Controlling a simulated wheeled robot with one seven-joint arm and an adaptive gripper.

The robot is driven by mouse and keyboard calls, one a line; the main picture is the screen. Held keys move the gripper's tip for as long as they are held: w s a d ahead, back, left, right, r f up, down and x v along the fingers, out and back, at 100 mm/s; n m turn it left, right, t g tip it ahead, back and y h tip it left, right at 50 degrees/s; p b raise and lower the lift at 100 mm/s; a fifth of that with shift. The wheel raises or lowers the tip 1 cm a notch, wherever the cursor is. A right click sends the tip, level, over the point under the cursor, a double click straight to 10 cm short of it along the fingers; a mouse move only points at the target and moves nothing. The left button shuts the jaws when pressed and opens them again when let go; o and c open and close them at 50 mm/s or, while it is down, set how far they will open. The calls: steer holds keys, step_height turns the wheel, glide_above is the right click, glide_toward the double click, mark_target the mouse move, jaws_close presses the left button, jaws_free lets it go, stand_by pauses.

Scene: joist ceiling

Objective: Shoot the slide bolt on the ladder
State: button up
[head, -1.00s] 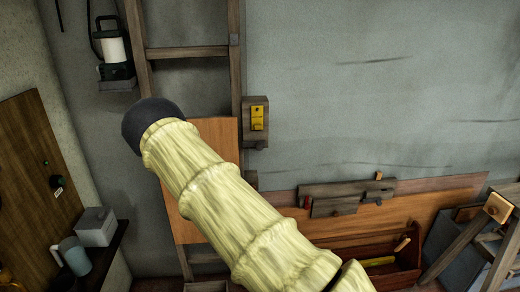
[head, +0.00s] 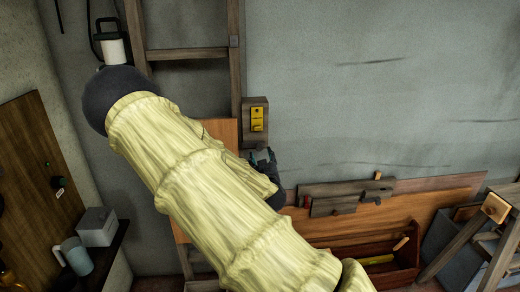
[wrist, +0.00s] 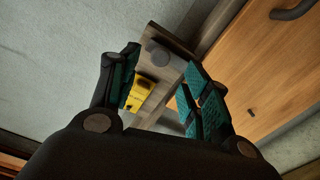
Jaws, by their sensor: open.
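The wooden ladder (head: 235,70) stands upright against the grey wall. A small wooden block (head: 257,104) with a yellow plate (head: 257,119) is mounted at its right rail. The wrist view also shows the block (wrist: 176,68), with a dark round knob (wrist: 158,53) and the yellow plate (wrist: 142,92), framed between my fingers. I cannot tell for certain which part is the slide bolt. My gripper (wrist: 163,90) is open, its teal pads apart with nothing visibly held. In the head view my gripper (head: 262,158) is just below the block, partly hidden by my arm.
An orange panel (wrist: 265,70) with a dark handle (wrist: 293,10) lies beside the block. A lantern (head: 112,48) hangs at upper left. A toolbox (head: 350,262) and a sawhorse (head: 470,245) stand at lower right. The wall right of the ladder is mostly clear.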

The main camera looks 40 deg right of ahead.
mark_target(260, 149)
steer(key=p+x, duration=0.1)
steer(key=x, duration=0.5)
steer(key=shift+w+d+f, duration=0.1)
steer(key=shift+w+d, duration=0.05)
steer(key=shift+w, duration=0.05)
jaws_close()
